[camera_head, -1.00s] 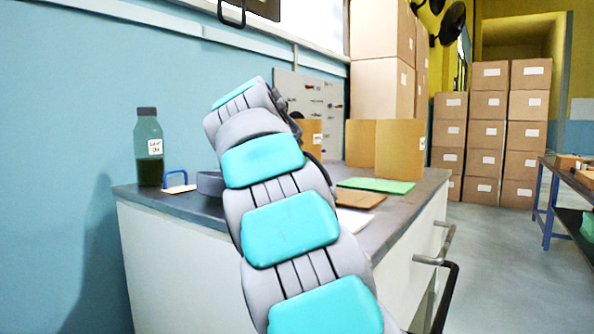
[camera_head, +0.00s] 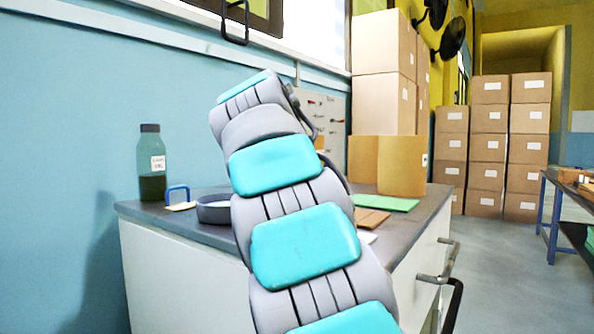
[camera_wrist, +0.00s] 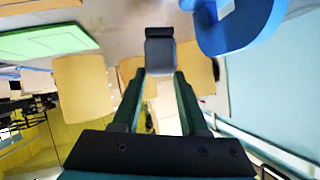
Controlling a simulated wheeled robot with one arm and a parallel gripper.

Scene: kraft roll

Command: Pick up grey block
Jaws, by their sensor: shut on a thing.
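My gripper (camera_wrist: 163,82) has dark green fingers and is shut on the grey block (camera_wrist: 160,54), which sits between the fingertips in the wrist view. The block has a darker band along its top edge in that picture. It appears held above the bench, though the exact height is hard to tell. In the head view my arm hides both gripper and block.
The bench (camera_head: 190,227) holds a bottle (camera_head: 151,165), a round grey dish (camera_head: 213,209), a blue handle-like thing (camera_head: 178,191), a green mat (camera_head: 388,203) and kraft-coloured rolls (camera_head: 400,165). Box stacks (camera_head: 488,145) stand behind.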

